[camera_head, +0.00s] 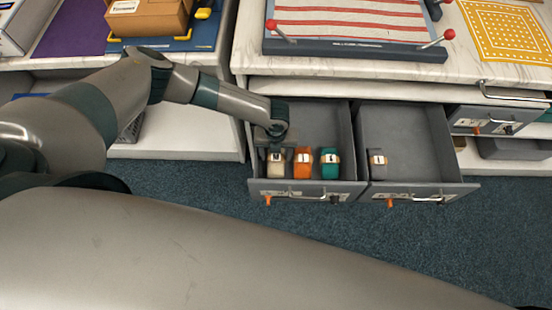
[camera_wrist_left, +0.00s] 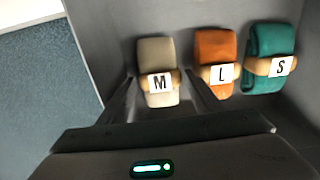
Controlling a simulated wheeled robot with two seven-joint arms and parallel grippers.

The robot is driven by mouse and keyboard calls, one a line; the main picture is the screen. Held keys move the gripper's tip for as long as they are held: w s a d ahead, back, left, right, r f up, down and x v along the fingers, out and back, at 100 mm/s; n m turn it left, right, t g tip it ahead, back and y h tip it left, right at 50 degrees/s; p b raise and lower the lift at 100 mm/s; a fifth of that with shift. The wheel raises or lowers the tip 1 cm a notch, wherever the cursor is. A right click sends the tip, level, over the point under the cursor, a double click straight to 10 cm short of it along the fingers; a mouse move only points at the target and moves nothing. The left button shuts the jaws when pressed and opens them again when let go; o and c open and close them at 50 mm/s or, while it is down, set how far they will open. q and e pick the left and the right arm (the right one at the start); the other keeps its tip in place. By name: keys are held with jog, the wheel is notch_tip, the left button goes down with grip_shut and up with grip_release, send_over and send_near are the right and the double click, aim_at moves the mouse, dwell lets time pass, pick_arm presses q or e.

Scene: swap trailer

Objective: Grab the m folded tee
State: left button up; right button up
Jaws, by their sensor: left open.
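The beige folded tee (camera_wrist_left: 157,56) with a white "M" label lies at the left of a row in an open grey drawer (camera_head: 325,135). It also shows in the head view (camera_head: 276,168), partly covered by my left gripper (camera_head: 276,150). In the left wrist view my left gripper (camera_wrist_left: 160,97) is open, with its fingers pointing at the M tee, one on each side of its lower part. I cannot tell whether the fingers touch it. An orange folded tee (camera_wrist_left: 215,50) marked "L" and a green folded tee (camera_wrist_left: 271,45) marked "S" lie to its right. My right gripper is not in view.
A second open drawer (camera_head: 405,140) at right holds a dark folded item (camera_head: 378,163). On the counter above are a striped board (camera_head: 350,25) with red-knobbed levers, a yellow patterned cloth (camera_head: 505,30) and a cardboard box (camera_head: 148,17).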

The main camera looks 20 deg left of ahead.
pick_arm(q)
jog(key=shift+f, duration=0.8)
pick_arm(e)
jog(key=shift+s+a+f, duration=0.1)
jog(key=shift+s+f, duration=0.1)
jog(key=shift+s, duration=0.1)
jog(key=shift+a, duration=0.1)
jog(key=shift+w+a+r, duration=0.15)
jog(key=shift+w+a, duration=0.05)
pick_arm(q)
jog(key=c, duration=0.9)
jog(key=shift+r, duration=0.1)
